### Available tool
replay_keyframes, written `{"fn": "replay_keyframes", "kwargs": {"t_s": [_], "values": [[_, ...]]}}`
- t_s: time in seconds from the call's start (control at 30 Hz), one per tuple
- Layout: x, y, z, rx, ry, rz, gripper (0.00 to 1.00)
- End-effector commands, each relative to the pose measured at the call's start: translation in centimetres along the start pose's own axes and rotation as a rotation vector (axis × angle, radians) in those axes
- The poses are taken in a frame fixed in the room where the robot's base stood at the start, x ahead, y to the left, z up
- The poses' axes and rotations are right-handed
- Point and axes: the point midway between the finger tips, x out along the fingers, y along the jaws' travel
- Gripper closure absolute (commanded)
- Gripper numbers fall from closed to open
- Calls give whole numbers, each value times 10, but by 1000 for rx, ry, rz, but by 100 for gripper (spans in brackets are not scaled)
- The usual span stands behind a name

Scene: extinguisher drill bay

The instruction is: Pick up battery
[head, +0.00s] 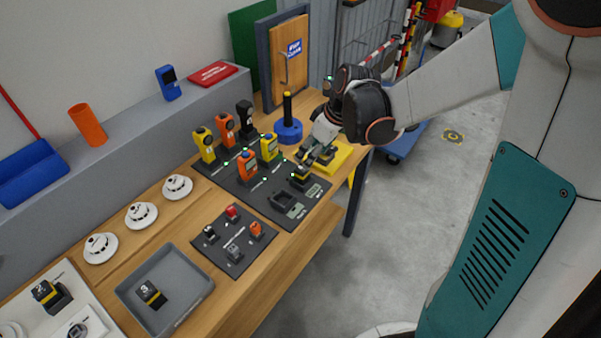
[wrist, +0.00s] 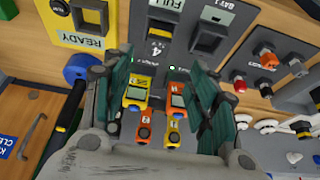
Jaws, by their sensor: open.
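A black battery with a yellow band (head: 300,181) stands on the dark mat (head: 283,213), close below my gripper (head: 317,158). In the wrist view a dark block marked 4 (wrist: 158,40), which looks like this battery, lies just beyond the fingertips, beside a FULL label. My gripper (wrist: 160,65) is open, its two teal-padded fingers apart with nothing held between them. Another black battery marked 3 (head: 150,292) sits in the grey tray (head: 205,292). A similar one (head: 48,294) stands on the white board at the front left.
A yellow READY plate (head: 343,160) lies beside my gripper. Orange and yellow handheld meters (head: 248,166) stand on the mat, near a blue-based post (head: 289,131). Smoke detectors (head: 141,215) and a small dark mat (head: 234,262) lie nearer the front.

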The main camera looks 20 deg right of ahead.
Motion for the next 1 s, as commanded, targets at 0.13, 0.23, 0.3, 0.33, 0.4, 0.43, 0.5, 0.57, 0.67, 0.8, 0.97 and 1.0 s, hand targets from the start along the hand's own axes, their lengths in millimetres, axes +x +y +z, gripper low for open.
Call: {"fn": "replay_keyframes", "kwargs": {"t_s": [0.13, 0.23, 0.3, 0.33, 0.4, 0.43, 0.5, 0.57, 0.67, 0.8, 0.97, 1.0], "values": [[32, 1, 1, -2, 0, 1, 47], [44, 1, 0, -1, 0, 2, 47], [50, 1, 0, -1, 0, 3, 47], [51, 2, 0, -1, 0, 3, 47], [53, 2, 0, -1, 0, 3, 47], [54, 2, 0, -1, 0, 3, 47], [58, 2, 0, -1, 0, 3, 47], [64, 2, 1, -2, 0, 3, 47], [79, 4, 1, -2, 1, 3, 47], [99, 4, 1, -2, 1, 3, 47], [105, 4, 0, -1, 1, 3, 47], [105, 4, 0, -1, 1, 4, 47]]}}
